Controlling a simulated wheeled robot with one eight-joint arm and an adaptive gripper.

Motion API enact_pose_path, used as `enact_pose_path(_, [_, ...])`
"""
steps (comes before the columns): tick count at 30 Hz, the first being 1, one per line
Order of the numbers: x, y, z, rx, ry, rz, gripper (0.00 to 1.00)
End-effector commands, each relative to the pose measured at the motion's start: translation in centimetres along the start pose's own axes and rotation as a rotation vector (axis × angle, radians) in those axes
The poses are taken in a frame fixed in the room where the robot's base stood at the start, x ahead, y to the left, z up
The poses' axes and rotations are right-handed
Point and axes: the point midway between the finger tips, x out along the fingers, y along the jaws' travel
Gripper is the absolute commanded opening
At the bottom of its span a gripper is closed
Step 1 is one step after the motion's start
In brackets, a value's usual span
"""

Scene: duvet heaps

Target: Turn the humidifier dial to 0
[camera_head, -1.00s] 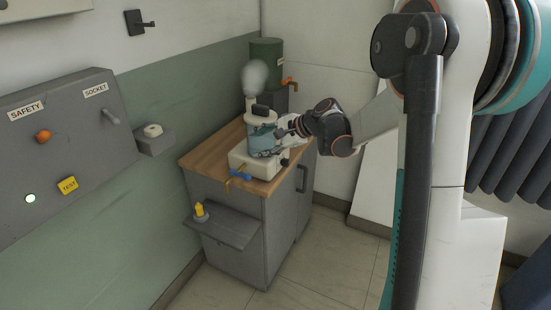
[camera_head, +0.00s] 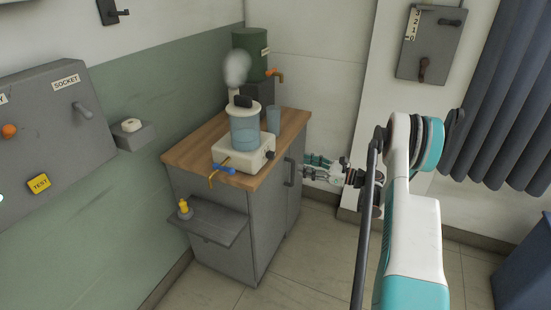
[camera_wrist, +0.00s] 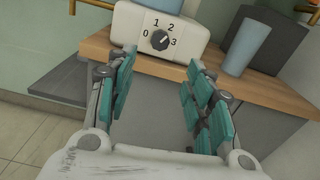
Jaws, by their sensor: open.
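The humidifier (camera_head: 244,128) has a clear bluish tank on a white base, with vapour rising from its top. It stands on the wooden top of a grey cabinet. Its dark round dial (camera_wrist: 160,40) is on the base front, marked 0, 1, 2 and 3. The dial's pointer seems to lean up and right, towards 2 or 3; its exact mark is hard to tell. The dial also shows small in the head view (camera_head: 270,154). My gripper (camera_wrist: 159,74) is open and empty, apart from the dial. In the head view my gripper (camera_head: 309,169) is right of the cabinet.
A bluish cup (camera_wrist: 245,48) stands right of the humidifier. A green tank (camera_head: 249,56) with an orange tap is behind. The wooden top (camera_head: 188,152) has a front edge below the dial. A small shelf (camera_head: 210,229) juts from the cabinet.

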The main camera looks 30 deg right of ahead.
Motion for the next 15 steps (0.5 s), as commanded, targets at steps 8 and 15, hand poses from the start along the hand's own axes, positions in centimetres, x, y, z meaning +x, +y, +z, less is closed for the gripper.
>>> enact_pose_path(8, [3.2,0.1,-0.2,0.003,-0.002,0.003,0.48])
enact_pose_path(15, [8.0,0.1,-0.3,0.002,-0.002,0.003,0.48])
